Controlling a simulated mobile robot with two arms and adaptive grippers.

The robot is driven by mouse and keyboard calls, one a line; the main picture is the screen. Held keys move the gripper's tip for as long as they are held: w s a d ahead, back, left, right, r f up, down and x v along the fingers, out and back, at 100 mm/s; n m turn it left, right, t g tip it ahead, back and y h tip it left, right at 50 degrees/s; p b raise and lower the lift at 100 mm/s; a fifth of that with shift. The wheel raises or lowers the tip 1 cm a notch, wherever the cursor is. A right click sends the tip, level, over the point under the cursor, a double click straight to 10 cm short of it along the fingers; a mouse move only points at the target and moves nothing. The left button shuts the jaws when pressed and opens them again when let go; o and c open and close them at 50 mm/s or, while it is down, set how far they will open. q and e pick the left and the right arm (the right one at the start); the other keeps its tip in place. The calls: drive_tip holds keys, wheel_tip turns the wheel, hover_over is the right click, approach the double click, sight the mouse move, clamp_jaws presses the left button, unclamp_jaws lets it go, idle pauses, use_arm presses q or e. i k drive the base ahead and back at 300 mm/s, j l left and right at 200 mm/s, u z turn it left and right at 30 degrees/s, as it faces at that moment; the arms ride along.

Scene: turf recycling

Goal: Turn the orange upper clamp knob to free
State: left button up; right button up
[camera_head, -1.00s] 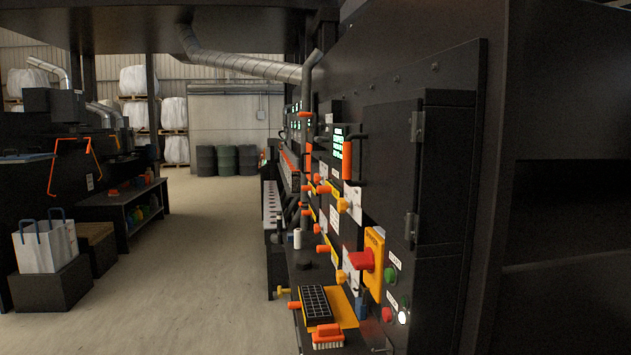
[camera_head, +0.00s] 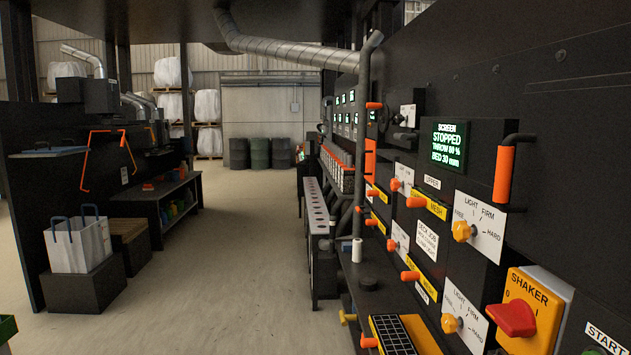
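The upper clamp row is beside the UPPER label (camera_head: 431,182) on the dark machine panel at right. An amber-orange knob (camera_head: 463,231) sits on a white dial (camera_head: 486,224) marked FREE, LIGHT, FIRM and HARD; I cannot tell its exact setting. A redder orange knob (camera_head: 395,184) sits on another white plate (camera_head: 404,177) farther along the row. A yellow MESH strip with an orange handle (camera_head: 415,202) lies between them. A lower dial has a similar amber knob (camera_head: 451,323). Neither of my grippers is in view.
A screen (camera_head: 447,146) reads STOPPED. An orange grab handle (camera_head: 503,174) and a red SHAKER switch (camera_head: 511,318) stick out near the dial. A ledge below holds a black grid tray (camera_head: 393,335). The aisle floor (camera_head: 240,230) at left is clear.

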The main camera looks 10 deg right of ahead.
sight(396, 184)
drive_tip(key=i, duration=0.45)
drive_tip(key=i+j+z, duration=0.15)
drive_tip(key=i, duration=0.35)
drive_tip(key=i+j, duration=0.1)
drive_tip(key=i, duration=0.35)
